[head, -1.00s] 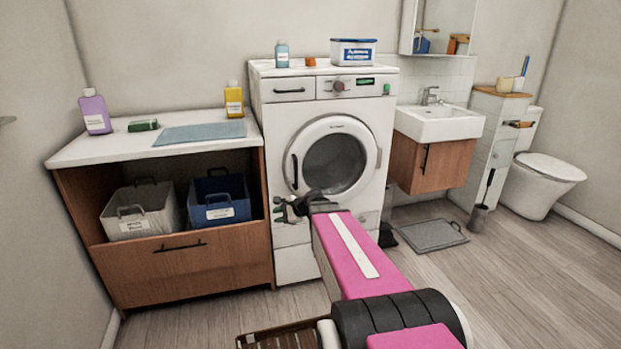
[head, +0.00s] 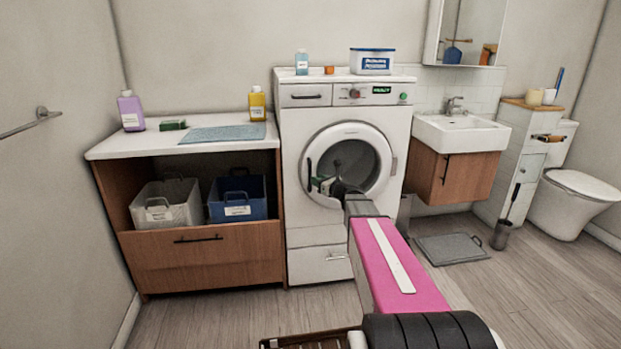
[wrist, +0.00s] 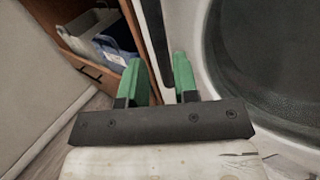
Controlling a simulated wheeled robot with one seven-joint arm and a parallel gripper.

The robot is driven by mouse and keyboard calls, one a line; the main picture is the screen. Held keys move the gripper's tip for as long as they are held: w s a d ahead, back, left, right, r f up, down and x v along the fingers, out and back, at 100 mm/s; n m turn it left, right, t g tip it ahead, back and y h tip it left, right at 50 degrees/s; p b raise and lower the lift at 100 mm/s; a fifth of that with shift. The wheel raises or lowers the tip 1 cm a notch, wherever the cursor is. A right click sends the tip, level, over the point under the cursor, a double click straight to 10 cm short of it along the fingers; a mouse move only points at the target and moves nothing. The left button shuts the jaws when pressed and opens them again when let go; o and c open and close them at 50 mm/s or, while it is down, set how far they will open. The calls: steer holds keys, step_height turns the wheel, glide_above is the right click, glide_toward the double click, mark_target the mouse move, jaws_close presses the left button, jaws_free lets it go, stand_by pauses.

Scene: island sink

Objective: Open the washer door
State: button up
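The white washer (head: 300,125) stands against the back wall, with its round door (head: 394,165) closed. The door also fills the right of the wrist view (wrist: 212,75). A dark vertical handle (head: 309,170) is on the door's left side; it shows in the wrist view as a black bar (wrist: 155,30). My gripper (head: 319,185) is in front of the door's left edge, at the handle. In the wrist view its two green fingers (wrist: 159,60) are apart, one on each side of the bar. Gaps seem to show beside the bar; firm contact cannot be told.
A wooden cabinet (head: 200,262) with two baskets stands left of the washer. A sink (head: 462,135) over a wooden vanity is to the right. A grey tray (head: 452,248) lies on the floor to the right. Bottles and a tub stand on top.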

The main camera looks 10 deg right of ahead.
mark_target(310, 190)
steer(key=shift+x, duration=2.7)
steer(key=shift+c, duration=0.2)
jaws_close()
